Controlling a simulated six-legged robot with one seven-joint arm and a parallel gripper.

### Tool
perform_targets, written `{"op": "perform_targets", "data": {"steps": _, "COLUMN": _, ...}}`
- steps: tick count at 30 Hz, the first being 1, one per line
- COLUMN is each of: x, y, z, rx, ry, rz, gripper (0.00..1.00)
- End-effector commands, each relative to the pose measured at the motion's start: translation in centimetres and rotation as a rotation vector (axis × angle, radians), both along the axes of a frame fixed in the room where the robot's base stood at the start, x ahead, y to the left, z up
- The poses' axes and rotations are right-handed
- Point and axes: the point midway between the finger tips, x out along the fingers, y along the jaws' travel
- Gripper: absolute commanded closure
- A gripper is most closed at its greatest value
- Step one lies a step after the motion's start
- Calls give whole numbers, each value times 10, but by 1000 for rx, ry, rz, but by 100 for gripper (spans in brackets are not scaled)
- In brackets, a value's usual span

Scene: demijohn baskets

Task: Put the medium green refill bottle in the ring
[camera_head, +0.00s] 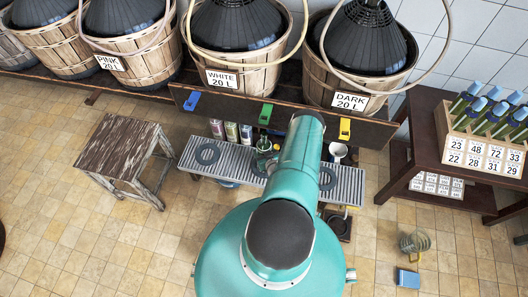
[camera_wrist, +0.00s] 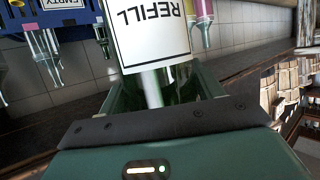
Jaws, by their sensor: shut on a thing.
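In the wrist view, a green glass bottle (camera_wrist: 185,88) with a white label reading REFILL upside down (camera_wrist: 150,38) fills the space between the fingers of my gripper (camera_wrist: 158,90). My gripper is shut on it; the bottle's far end is out of frame. In the head view my teal arm hides the gripper. A green glass shape (camera_head: 264,146) shows left of the arm above the slatted bench; I cannot tell if it is the held bottle. Dark rings lie on the bench, one at left (camera_head: 208,153) and one at right (camera_head: 327,178); a middle one (camera_head: 260,168) is partly covered.
Several wicker demijohns stand on the shelf behind, one labelled WHITE (camera_head: 238,55). Coloured containers (camera_head: 231,131) and a white funnel (camera_head: 338,150) are near the bench (camera_head: 350,187). A wooden stool (camera_head: 120,150) stands left. A crate of bottles (camera_head: 486,150) is right.

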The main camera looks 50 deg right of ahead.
Motion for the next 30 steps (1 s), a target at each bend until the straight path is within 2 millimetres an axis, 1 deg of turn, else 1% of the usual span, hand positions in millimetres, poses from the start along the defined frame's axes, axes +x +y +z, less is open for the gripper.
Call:
{"op": "perform_targets", "data": {"steps": 23, "x": 0, "y": -1, "z": -11, "rx": -1, "ry": 0, "rz": 0, "gripper": 72}}
{"op": "perform_targets", "data": {"steps": 24, "x": 0, "y": -1, "z": -11, "rx": -1, "ry": 0, "rz": 0, "gripper": 28}}
{"op": "perform_targets", "data": {"steps": 26, "x": 0, "y": 0, "z": -11, "rx": -1, "ry": -1, "rz": 0, "gripper": 17}}
{"op": "perform_targets", "data": {"steps": 27, "x": 0, "y": 0, "z": -11, "rx": -1, "ry": -1, "rz": 0, "gripper": 9}}
{"op": "perform_targets", "data": {"steps": 30, "x": 0, "y": 0, "z": -11, "rx": -1, "ry": -1, "rz": 0, "gripper": 9}}
